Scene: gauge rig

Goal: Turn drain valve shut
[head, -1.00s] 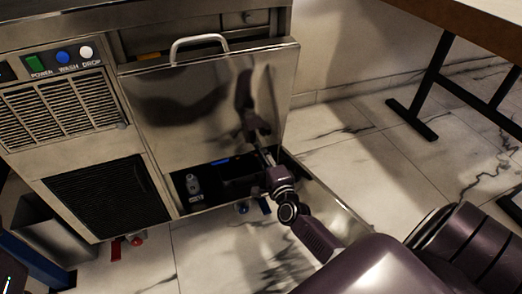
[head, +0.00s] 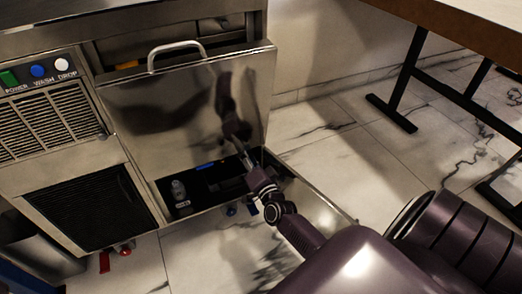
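Two valve handles show low on the steel machine; I cannot tell which is the drain valve. A red valve handle (head: 104,262) hangs under the front left, beside a red round fitting. A blue valve handle (head: 254,208) sits under the open lower bay, close to my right wrist. My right gripper (head: 248,158) comes in from the lower right and is at the bay's opening, against the steel panel, above the blue handle and well right of the red one. Its fingertips are small and dark, so their opening is unclear. My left gripper is out of view.
The steel panel (head: 180,105) with a bar handle (head: 177,53) hangs above the bay and mirrors my arm. A table leg (head: 410,80) stands at the right. The marble floor between (head: 350,150) is clear.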

